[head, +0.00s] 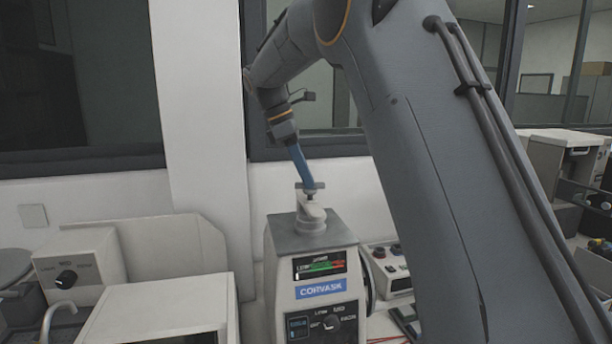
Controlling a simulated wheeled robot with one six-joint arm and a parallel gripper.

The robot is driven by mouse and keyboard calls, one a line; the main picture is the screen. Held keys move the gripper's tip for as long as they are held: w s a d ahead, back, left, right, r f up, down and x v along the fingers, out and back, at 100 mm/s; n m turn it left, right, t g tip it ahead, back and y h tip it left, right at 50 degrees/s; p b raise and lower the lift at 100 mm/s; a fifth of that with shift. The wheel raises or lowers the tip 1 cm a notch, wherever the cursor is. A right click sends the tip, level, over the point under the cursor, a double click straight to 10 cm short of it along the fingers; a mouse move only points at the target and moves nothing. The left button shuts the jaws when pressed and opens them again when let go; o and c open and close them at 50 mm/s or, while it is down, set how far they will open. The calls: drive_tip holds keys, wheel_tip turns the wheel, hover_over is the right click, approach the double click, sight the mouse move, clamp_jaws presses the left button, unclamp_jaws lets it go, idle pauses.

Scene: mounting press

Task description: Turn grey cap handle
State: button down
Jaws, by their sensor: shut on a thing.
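The mounting press (320,280) stands upright in the middle of the head view, with a blue label, a display and a knob on its front. On its grey top sits a pale cap (311,219) with a grey bar handle (301,186) above it. My gripper (309,188) comes down from the upper left, its long blue part tilted, and is shut on the cap handle. The fingertips are small here and partly hide the middle of the handle.
A white machine with a black knob (66,278) stands at the left. A control box (390,268) is close to the press's right side. My large arm link covers much of the right. A wall and windows are behind the press.

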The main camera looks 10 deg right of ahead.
drive_tip(key=shift+s+n+t, duration=0.1)
drive_tip(key=shift+n+t, duration=0.2)
drive_tip(key=shift+n, duration=0.5)
drive_tip(key=c, duration=1.8)
unclamp_jaws()
drive_tip(key=shift+c, duration=0.2)
drive_tip(key=b+v, duration=0.2)
drive_tip(key=v, duration=0.4)
drive_tip(key=shift+a+r+b, duration=0.25)
drive_tip(key=shift+b, duration=0.05)
drive_tip(key=shift+a+r, duration=0.2)
drive_tip(key=shift+r, duration=0.4)
